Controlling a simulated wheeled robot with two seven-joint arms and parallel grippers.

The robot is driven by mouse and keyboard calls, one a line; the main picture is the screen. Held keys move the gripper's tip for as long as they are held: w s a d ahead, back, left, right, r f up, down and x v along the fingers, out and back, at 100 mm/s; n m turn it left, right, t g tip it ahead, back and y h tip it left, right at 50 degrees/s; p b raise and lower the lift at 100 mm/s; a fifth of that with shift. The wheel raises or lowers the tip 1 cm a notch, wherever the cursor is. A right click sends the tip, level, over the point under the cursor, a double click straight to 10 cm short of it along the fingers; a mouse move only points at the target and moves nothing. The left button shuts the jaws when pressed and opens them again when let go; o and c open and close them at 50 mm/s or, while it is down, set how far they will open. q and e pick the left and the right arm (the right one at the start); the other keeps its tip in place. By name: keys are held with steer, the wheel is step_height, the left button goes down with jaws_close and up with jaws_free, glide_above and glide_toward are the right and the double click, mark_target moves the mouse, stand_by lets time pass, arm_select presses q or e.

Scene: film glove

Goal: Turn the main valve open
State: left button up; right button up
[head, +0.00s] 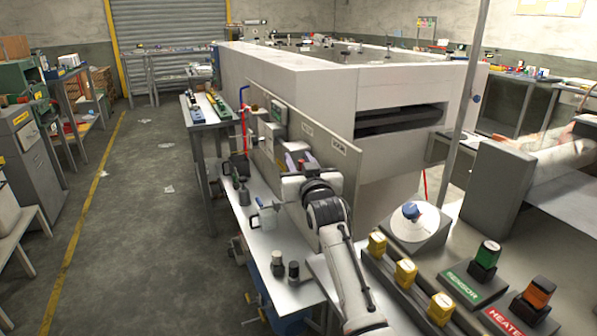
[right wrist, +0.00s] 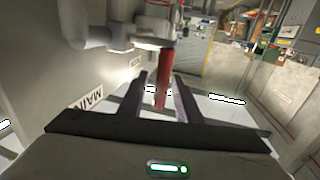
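The red bar (right wrist: 164,66), which looks like the main valve's handle, hangs from grey pipework (right wrist: 118,22) in the right wrist view. A label reading MAIN (right wrist: 86,103) is on the panel at left. My right gripper (right wrist: 160,77) is open, with its two fingers on either side of the red bar in the picture. Gaps show beside the bar; I cannot tell how deep it sits between the fingers. In the head view my right gripper (head: 293,161) is close to the labelled panel (head: 328,158), and my arm hides the valve. My left gripper is not in view.
A narrow bench (head: 258,238) with a mug (head: 264,217) and dark bottles (head: 278,264) runs below the panel. A console (head: 410,292) with yellow, green and orange switches and a white cone (head: 428,223) stands at right. The floor (head: 140,215) at left is mostly clear.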

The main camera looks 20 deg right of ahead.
steer(key=shift+w+d+r, duration=0.1)
steer(key=shift+w, duration=0.4)
jaws_close()
steer(key=shift+d, duration=0.1)
